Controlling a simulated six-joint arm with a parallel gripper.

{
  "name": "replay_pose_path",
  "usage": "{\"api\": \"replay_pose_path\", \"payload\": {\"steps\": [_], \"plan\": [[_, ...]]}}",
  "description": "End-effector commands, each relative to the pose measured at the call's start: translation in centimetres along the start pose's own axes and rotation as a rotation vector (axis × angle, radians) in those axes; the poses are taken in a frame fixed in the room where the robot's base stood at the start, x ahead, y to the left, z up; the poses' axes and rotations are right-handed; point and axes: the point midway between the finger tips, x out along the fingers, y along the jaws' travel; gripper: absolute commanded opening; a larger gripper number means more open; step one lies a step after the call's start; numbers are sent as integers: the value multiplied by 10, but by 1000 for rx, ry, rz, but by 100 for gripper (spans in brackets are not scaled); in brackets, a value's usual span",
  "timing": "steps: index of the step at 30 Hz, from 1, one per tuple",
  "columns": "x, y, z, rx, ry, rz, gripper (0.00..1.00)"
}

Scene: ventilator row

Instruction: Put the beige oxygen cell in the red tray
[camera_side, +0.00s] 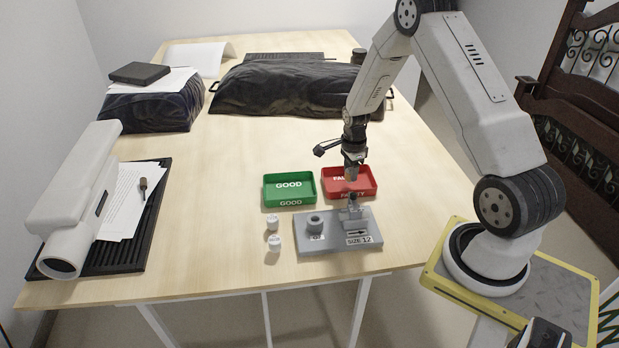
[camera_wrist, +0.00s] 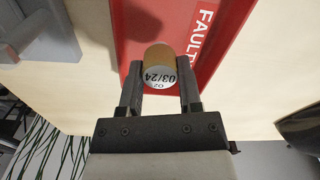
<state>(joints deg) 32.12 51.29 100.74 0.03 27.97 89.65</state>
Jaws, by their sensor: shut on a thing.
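My gripper (camera_wrist: 160,92) is shut on the beige oxygen cell (camera_wrist: 157,56), a short cylinder with a white end marked "03/24". In the wrist view the cell is between the fingertips, with the red tray (camera_wrist: 225,45) behind it. In the side view my gripper (camera_side: 352,186) is over the near part of the red tray (camera_side: 371,190), which is labelled "FAULTY". The cell is too small to make out clearly there. I cannot tell how high the cell is above the tray.
A green tray (camera_side: 290,203) labelled "GOOD" stands left of the red one. A grey fixture (camera_side: 330,243) marked "SIZE 12" sits in front of the trays. Two white cells (camera_side: 273,222) (camera_side: 275,244) stand left of it. A black bag (camera_side: 270,90) lies behind.

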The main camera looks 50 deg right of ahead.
Motion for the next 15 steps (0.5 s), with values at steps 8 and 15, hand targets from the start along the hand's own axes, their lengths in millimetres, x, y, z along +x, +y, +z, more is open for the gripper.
{"api": "replay_pose_path", "payload": {"steps": [8, 15], "plan": [[6, 0, 0, 0, 0, 1, 0], [10, 0, 0, 0, 0, -1, 0]]}}
